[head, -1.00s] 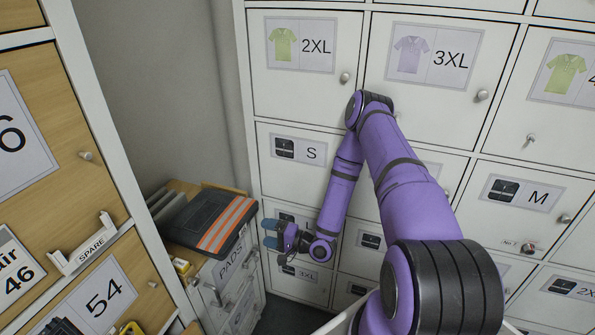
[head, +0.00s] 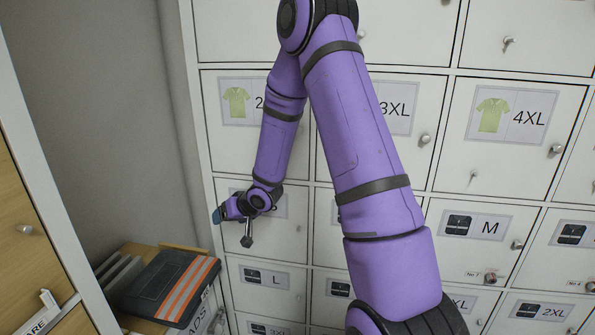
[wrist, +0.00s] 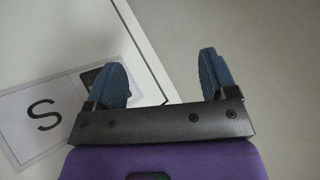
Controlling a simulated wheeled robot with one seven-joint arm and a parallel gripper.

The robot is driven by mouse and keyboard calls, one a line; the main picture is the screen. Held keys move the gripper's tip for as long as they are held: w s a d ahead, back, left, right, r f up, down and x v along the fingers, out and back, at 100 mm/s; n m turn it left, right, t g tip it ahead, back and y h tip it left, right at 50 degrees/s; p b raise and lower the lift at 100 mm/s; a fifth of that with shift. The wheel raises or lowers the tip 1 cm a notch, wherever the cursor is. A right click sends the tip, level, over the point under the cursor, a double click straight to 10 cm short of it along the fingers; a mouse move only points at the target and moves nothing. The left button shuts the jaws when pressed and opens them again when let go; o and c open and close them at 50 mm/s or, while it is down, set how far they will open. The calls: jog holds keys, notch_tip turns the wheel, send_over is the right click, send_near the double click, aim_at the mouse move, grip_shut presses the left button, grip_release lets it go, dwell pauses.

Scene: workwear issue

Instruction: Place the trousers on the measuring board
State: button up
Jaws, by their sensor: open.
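A dark folded garment with orange and grey stripes, which looks like the trousers (head: 170,287), lies flat on the low cabinet at lower left in the head view. My gripper (head: 217,214) is above and to the right of it, in front of the S locker door, apart from the garment. In the wrist view my gripper (wrist: 164,72) has its two blue fingers spread wide with nothing between them. The garment does not show in the wrist view. I cannot make out a measuring board in either view.
The white locker wall (head: 315,196) with knobs stands close behind my arm. The low cabinet labelled PADS (head: 212,322) sits in the corner beside a grey wall (head: 115,130). A wood-fronted unit (head: 25,230) is at left. Upright grey items (head: 120,275) stand left of the garment.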

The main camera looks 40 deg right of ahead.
jog(key=s+r+h, duration=0.2)
jog(key=s+r, duration=0.2)
jog(key=r, duration=0.3)
jog(key=s+r+n+g+h, duration=0.1)
jog(key=s+r, duration=0.3)
jog(key=r, duration=0.3)
jog(key=s+r+h, duration=0.2)
jog(key=s+r, duration=0.2)
jog(key=r, duration=0.3)
jog(key=s+a+r+g, duration=0.1)
jog(key=s+a+r, duration=0.1)
jog(key=s, duration=0.6)
jog(key=s+a+r+n+g+y, duration=0.1)
jog(key=s+a+r, duration=0.1)
jog(key=s, duration=0.6)
jog(key=s+a+r, duration=0.2)
jog(key=s+r, duration=0.2)
jog(key=s, duration=0.4)
jog(key=shift+a+g+y, duration=0.2)
jog(key=shift+g+y, duration=0.2)
jog(key=shift+r, duration=0.1)
